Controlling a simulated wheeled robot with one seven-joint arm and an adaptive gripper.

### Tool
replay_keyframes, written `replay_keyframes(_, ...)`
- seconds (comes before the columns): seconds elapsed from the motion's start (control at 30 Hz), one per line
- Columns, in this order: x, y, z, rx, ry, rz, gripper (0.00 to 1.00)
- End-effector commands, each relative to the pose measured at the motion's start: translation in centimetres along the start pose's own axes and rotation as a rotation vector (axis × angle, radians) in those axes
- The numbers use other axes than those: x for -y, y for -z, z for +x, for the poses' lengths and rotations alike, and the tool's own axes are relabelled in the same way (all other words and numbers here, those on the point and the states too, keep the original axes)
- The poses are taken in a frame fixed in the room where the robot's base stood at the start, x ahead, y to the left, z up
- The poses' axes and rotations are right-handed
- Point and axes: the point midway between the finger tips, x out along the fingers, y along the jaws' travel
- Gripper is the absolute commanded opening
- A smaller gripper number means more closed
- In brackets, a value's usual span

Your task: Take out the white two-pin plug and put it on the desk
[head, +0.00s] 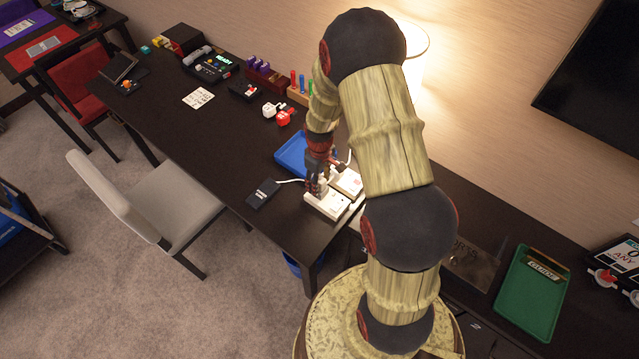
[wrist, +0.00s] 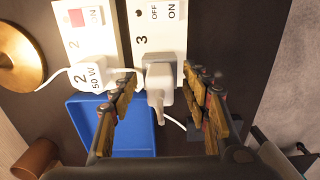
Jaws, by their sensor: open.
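A white plug (wrist: 160,78) sits in the socket block marked 3 (wrist: 160,32) in the wrist view; its pins are hidden in the block. A white cord runs from it. My gripper (wrist: 161,92) is open, with one finger on each side of the plug, and looks apart from it. In the head view my gripper (head: 317,186) is low over the white socket blocks (head: 328,207) at the desk's near end, and hides most of the plug. The dark desk (head: 225,130) stretches away to the upper left.
A second socket block marked 2 (wrist: 88,35) stands beside block 3, with a white cord crossing it. A blue tray (head: 287,152) lies close by. A black adapter (head: 262,194) lies near the desk's front edge. Bare desk shows around the white card (head: 198,97).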

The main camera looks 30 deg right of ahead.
Motion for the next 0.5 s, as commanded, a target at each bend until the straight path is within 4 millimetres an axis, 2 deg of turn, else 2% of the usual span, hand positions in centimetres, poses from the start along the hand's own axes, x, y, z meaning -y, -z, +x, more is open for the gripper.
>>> replay_keyframes(0.37, -0.01, 0.01, 0.0, 0.0, 0.0, 0.0, 0.47)
replay_keyframes(0.5, 0.0, 0.0, 0.0, 0.0, 0.0, 0.0, 0.39)
